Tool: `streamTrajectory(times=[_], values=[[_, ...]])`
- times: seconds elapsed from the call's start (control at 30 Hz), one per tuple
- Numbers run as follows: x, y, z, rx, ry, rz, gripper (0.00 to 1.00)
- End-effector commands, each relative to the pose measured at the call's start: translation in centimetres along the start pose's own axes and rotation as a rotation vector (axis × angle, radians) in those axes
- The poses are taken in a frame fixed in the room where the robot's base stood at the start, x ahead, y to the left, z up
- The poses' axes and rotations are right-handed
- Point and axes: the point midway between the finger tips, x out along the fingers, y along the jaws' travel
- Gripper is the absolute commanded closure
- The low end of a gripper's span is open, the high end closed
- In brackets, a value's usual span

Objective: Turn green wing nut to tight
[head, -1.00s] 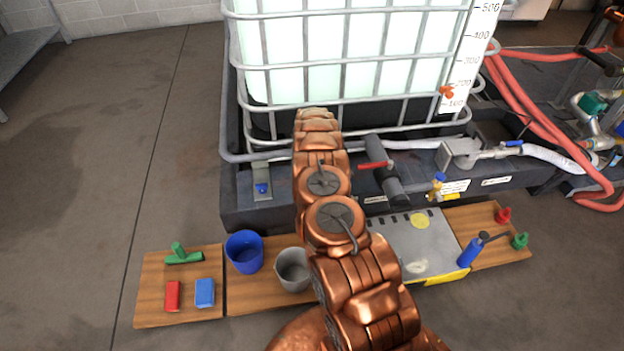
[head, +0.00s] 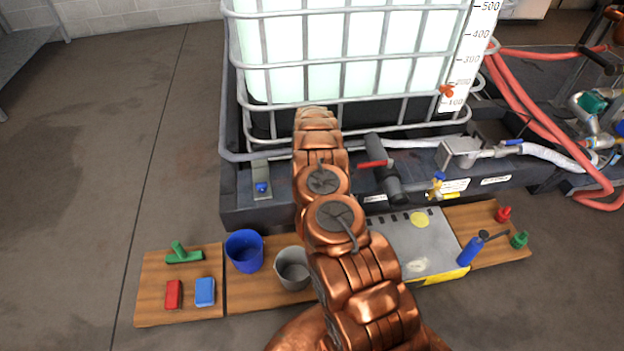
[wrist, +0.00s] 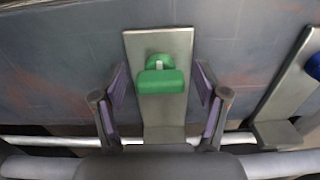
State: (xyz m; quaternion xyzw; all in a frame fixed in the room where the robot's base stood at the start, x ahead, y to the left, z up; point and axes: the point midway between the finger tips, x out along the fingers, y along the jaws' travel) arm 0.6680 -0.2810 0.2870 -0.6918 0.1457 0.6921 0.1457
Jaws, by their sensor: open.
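The green wing nut (wrist: 161,80) shows in the wrist view, on a grey metal bracket plate (wrist: 160,42). A light stud tip shows at its top. My gripper (wrist: 160,92) is open, with one purple-padded finger on each side of the nut. Visible gaps separate both fingers from the nut in the picture. In the head view, my copper arm reaches toward the tank's base, and the gripper and green nut are hidden.
A second bracket with a blue nut (wrist: 314,66) stands to the right in the wrist view. In the head view, the caged tank (head: 340,60) stands behind my arm. A blue cup (head: 244,252) and grey cup (head: 292,270) stand on boards in front.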

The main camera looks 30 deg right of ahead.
Motion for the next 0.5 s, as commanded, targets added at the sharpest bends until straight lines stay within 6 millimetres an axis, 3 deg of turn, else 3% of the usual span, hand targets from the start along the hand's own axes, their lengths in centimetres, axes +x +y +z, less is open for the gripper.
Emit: streamTrajectory(times=[0.27,0.5], values=[[-2.3,-0.1,0.0,0.0,0.0,-0.002,0.27],[-5.9,0.0,-0.1,0.0,0.003,-0.002,0.27]])
